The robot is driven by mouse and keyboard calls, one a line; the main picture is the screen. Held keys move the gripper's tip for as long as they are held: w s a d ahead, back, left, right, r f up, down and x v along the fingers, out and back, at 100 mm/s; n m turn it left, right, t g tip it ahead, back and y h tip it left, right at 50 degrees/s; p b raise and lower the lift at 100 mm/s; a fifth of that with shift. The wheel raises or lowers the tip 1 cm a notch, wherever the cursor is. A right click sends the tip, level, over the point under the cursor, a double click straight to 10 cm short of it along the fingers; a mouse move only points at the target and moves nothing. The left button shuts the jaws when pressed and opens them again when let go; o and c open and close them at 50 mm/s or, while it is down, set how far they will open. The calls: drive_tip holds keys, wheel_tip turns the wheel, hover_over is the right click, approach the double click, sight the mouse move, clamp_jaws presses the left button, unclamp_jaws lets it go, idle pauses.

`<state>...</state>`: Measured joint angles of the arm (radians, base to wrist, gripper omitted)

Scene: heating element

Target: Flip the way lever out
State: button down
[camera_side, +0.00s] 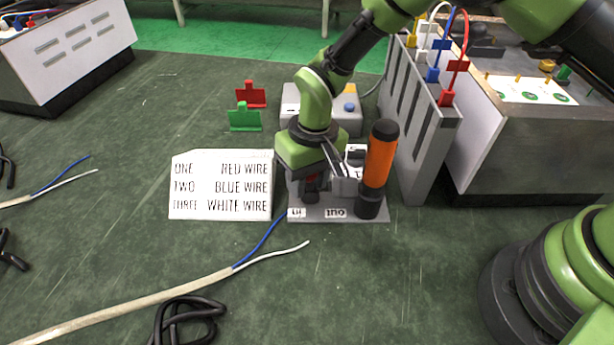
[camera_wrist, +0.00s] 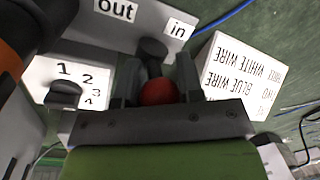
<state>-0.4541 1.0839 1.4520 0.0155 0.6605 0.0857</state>
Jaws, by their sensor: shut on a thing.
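The way lever (camera_wrist: 157,92) has a red round knob and a dark shaft, seen in the wrist view. It stands on the "in" side of the grey base plate (camera_wrist: 140,28). My gripper (camera_wrist: 156,78) has its two fingers on either side of the lever, shut on it. The arm hides much of the lever there.
An orange cylinder with black ends (camera_side: 379,160) stands close to my gripper's right. A white wire-order sign (camera_side: 221,185) lies to the left. A numbered dial (camera_wrist: 65,92) shows in the wrist view. A grey panel (camera_side: 418,115) rises at right.

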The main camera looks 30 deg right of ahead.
drive_tip(key=shift+s+d+y, duration=0.1)
drive_tip(key=shift+s+y, duration=0.1)
drive_tip(key=shift+y, duration=0.4)
drive_tip(key=shift+d+t, duration=0.1)
drive_tip(key=shift+t, duration=0.2)
drive_tip(key=c, duration=0.8)
unclamp_jaws()
drive_tip(key=v, duration=1)
